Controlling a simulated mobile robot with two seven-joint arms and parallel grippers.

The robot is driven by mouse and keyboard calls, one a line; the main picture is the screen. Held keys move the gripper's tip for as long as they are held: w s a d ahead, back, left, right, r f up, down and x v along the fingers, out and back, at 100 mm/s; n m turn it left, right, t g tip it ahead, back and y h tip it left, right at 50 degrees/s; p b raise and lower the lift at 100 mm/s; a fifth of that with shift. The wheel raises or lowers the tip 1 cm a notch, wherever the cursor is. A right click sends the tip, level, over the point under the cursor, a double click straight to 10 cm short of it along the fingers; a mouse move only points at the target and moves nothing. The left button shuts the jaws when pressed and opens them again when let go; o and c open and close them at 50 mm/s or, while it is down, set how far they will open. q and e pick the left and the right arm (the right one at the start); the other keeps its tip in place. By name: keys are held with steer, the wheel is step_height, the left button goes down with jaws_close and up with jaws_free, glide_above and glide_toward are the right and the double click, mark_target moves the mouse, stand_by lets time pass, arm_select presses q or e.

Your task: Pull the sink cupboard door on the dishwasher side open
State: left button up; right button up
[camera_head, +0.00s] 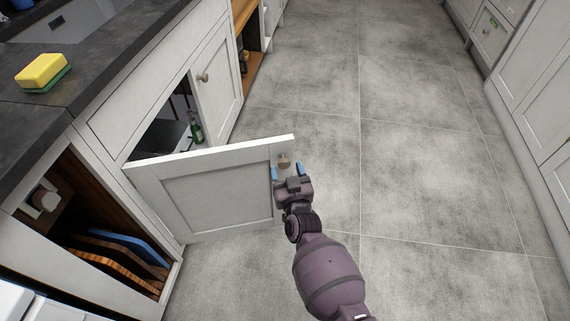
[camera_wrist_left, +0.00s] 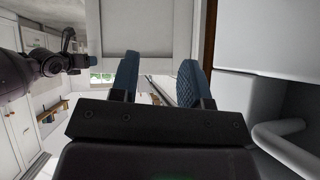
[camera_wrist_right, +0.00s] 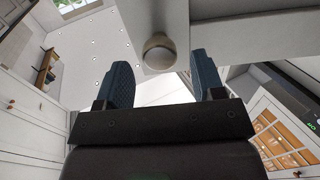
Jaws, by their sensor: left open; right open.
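The open sink cupboard door (camera_head: 215,186) is a white framed panel, swung well out from the cabinet across the floor. Its round knob (camera_head: 284,160) is near the free top corner. My right gripper (camera_head: 288,172) is open at the knob, its blue fingers on either side in the head view. In the right wrist view the knob (camera_wrist_right: 158,52) lies just beyond the open fingertips, with no grip on it. My left gripper (camera_wrist_left: 158,75) is open and empty in its wrist view, out of the head view. A white panel (camera_wrist_left: 145,28) stands ahead of it.
The other cupboard door (camera_head: 216,85) is shut. A green bottle (camera_head: 195,129) stands inside the opened cupboard. Chopping boards (camera_head: 125,262) fill a niche at lower left. A sponge (camera_head: 42,72) lies on the dark counter. The grey floor (camera_head: 400,170) to the right is clear.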

steer(key=s+d+p, duration=0.1)
steer(key=s, duration=0.6)
steer(key=shift+s, duration=0.3)
steer(key=shift+d, duration=0.1)
